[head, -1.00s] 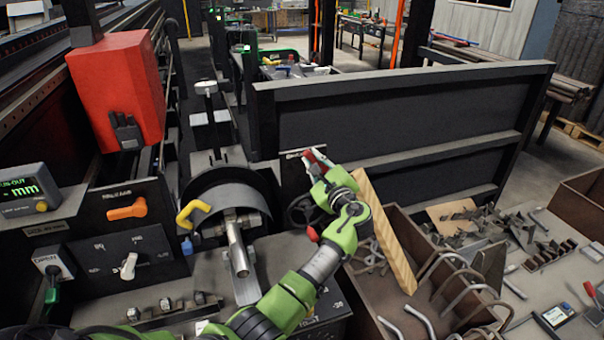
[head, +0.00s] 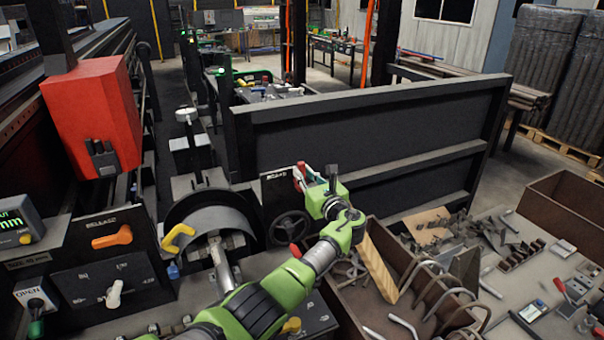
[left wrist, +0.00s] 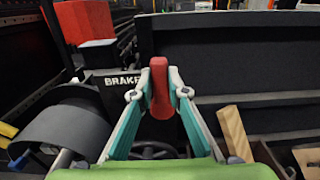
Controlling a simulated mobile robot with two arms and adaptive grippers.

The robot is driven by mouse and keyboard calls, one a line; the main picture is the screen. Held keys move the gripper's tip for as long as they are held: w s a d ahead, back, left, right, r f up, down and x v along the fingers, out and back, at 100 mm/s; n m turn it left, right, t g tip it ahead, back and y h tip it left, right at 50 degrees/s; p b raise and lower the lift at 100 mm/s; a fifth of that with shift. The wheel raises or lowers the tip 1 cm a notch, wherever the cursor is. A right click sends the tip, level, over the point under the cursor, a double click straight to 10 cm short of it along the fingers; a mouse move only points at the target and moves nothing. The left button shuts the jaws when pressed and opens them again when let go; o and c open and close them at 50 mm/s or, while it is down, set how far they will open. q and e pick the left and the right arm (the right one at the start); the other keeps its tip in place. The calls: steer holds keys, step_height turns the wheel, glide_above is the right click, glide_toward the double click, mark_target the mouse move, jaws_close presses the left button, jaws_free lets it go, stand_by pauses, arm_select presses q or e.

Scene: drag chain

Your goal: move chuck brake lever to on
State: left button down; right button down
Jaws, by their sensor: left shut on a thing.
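The brake lever shows as a red handle (left wrist: 160,88) between the fingertips of my left gripper (left wrist: 160,82) in the left wrist view. The gripper is shut on it from both sides. The handle stands roughly upright there. A dark plate lettered BRAKE (left wrist: 124,80) is just left of the fingers. In the head view, my left gripper (head: 304,180) is right of the same dark plate (head: 276,184), above a black handwheel (head: 290,229). The lever's lower part is hidden by the gripper. Its on and off marks cannot be read. My right gripper is not in view.
A tall dark panel (head: 365,130) stands behind the gripper. A curved dark guard (head: 208,203) and a yellow handle (head: 178,238) are to the left. A wooden board (head: 378,266) leans in a bin of bent rods (head: 345,300) at the right.

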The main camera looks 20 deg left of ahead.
arm_select(q)
steer(key=shift+w+r, duration=0.1)
steer(key=shift+r, duration=0.15)
steer(key=c, duration=2.2)
jaws_free()
steer(key=shift+o, duration=1.2)
steer(key=shift+a+f, duration=0.1)
steer(key=shift+f, duration=0.1)
steer(key=v, duration=1.2)
